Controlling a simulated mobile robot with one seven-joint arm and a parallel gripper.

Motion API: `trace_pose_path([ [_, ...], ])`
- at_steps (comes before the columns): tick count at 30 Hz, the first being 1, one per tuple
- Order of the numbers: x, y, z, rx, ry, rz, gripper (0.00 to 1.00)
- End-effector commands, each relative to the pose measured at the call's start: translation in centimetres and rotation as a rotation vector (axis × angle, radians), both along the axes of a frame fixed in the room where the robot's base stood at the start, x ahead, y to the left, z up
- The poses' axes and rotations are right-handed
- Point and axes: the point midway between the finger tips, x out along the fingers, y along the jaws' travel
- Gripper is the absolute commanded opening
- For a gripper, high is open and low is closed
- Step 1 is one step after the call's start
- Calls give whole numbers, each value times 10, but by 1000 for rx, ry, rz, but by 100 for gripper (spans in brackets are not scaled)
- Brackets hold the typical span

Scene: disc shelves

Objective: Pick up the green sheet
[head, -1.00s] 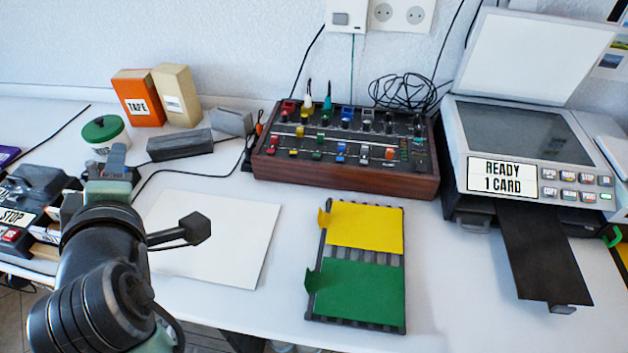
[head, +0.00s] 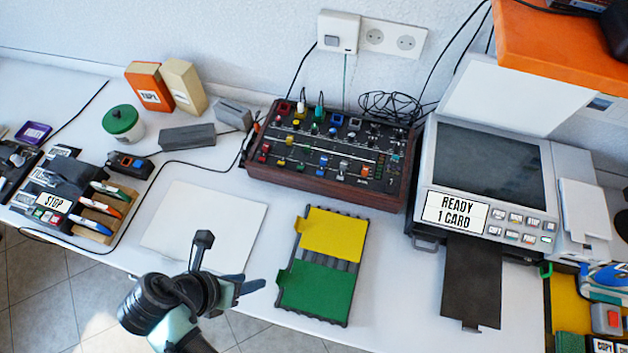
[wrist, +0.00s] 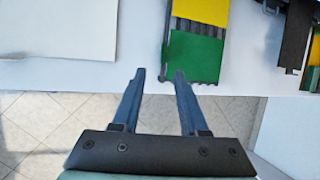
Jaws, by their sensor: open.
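The green sheet (head: 316,289) lies on the near half of a dark ribbed rack (head: 338,321) on the table, with a small tab at its left edge. A yellow sheet (head: 334,235) lies on the rack's far half. In the wrist view the green sheet (wrist: 196,57) is just beyond my gripper's right finger. My gripper (head: 256,281) is open and empty, to the left of the green sheet and apart from it. In the wrist view my gripper (wrist: 157,73) has its fingers spread, pointing toward the table's front edge.
A white sheet (head: 205,226) lies left of the rack. A mixer box (head: 325,160) stands behind it. A copier (head: 490,185) with a dark output tray (head: 470,285) stands right. Pens and a green-lidded jar (head: 124,124) are at left. Bare table lies between rack and copier.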

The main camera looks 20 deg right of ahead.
Motion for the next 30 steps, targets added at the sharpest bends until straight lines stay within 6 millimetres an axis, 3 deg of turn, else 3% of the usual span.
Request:
trace_pose_path([
  [9, 9, -24, -53, 1, 0, -4, 43],
  [17, 11, -33, -70, 2, 0, -4, 43],
  [24, 11, -50, -101, 2, -2, -4, 43],
  [30, 14, -54, -109, 4, -5, -3, 43],
])
